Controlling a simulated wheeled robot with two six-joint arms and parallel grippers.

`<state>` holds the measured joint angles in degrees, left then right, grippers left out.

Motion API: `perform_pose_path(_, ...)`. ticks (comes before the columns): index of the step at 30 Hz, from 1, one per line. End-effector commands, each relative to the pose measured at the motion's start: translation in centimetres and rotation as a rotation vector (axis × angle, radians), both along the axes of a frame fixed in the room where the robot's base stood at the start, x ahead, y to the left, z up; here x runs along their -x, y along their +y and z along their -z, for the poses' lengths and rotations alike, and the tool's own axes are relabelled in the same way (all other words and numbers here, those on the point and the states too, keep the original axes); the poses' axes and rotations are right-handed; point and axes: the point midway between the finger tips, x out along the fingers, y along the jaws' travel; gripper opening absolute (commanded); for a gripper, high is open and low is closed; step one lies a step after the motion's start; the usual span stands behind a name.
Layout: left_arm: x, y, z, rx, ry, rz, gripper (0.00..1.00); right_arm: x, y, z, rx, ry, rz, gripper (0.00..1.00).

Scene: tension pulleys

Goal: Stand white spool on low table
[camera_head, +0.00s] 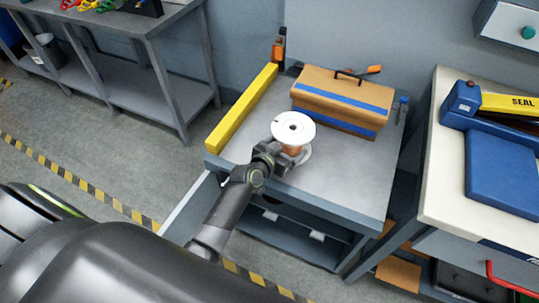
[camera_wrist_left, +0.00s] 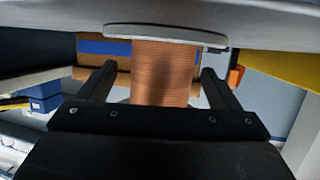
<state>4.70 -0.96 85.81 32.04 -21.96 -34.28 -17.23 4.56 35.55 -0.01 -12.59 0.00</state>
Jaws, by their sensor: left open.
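The white spool (camera_head: 294,128), wound with copper-coloured wire, stands upright on the low grey table (camera_head: 345,185). Its top flange faces up, and part of its lower flange shows at the table top. My left gripper (camera_head: 279,153) is at the near side of the spool. In the left wrist view the copper winding (camera_wrist_left: 166,72) lies between the two separated fingers of the gripper (camera_wrist_left: 160,80), with a gap on each side. The flange (camera_wrist_left: 150,32) spans above the fingers. The gripper is open. My right gripper is not in view.
An orange-brown toolbox (camera_head: 340,98) with blue stripes stands behind the spool. A yellow bar (camera_head: 242,108) lies along the table's left edge. The table's right front is clear. A white-topped bench (camera_head: 450,190) with blue items stands at the right.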

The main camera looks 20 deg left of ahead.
Motion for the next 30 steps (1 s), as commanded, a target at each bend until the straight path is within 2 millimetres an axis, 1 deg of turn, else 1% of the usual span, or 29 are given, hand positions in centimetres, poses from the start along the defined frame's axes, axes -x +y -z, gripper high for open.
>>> perform_pose_path(1,1.0,0.3,-0.1,0.000,-0.001,-0.002,0.85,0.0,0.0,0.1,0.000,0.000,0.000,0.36)
perform_pose_path(12,6.9,1.8,-2.5,-0.005,-0.009,-0.002,0.85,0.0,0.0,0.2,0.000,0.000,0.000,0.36)
perform_pose_path(15,8.2,2.1,-3.0,-0.005,-0.012,-0.002,0.85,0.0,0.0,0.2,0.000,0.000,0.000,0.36)
perform_pose_path(21,9.8,2.5,-3.6,-0.007,-0.013,-0.001,0.85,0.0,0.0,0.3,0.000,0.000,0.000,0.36)
perform_pose_path(30,10.1,2.6,-3.8,-0.007,-0.014,-0.001,0.85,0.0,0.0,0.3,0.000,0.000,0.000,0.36)
